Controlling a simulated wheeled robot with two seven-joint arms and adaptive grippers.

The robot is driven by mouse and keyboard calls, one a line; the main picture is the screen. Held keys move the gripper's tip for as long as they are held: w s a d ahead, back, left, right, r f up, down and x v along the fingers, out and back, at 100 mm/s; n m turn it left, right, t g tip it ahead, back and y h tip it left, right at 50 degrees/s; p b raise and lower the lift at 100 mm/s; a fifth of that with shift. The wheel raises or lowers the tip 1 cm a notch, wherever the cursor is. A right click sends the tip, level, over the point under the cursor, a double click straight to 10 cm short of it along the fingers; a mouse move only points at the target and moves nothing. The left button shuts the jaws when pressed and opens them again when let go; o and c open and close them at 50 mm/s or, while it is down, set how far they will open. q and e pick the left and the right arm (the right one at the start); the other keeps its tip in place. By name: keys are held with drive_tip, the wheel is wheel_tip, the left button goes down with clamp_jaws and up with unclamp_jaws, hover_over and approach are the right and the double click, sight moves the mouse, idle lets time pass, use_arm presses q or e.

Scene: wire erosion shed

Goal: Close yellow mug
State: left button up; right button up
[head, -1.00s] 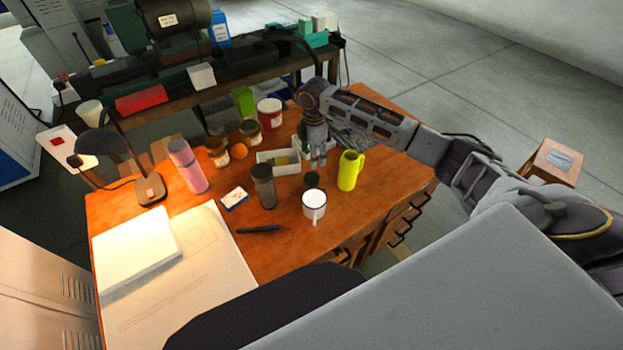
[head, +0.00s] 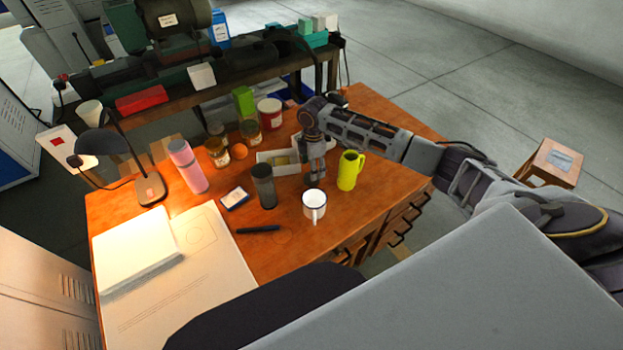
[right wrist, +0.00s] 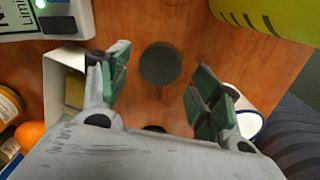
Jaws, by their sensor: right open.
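The yellow mug (head: 349,172) stands upright on the wooden desk, its handle to the right and its top open. It also shows at the top right of the right wrist view (right wrist: 265,14). A dark round disc, perhaps the mug's lid (right wrist: 160,64), lies on the desk; in the head view my gripper covers it. My right gripper (head: 315,183) points down just left of the yellow mug. Its green-padded fingers (right wrist: 160,92) are open on either side of the disc's line, with nothing between them. My left gripper is out of view.
A white mug (head: 314,206) stands close in front of my right gripper. A dark cylinder (head: 264,186) and a white open box (head: 266,169) are at its left. Jars, a pink bottle (head: 187,165) and a lamp (head: 150,189) stand farther left. Desk right of the yellow mug is clear.

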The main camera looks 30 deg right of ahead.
drive_tip(key=shift+s+a+f, duration=0.15)
drive_tip(key=shift+f, duration=2.25)
drive_tip(key=c, duration=0.7)
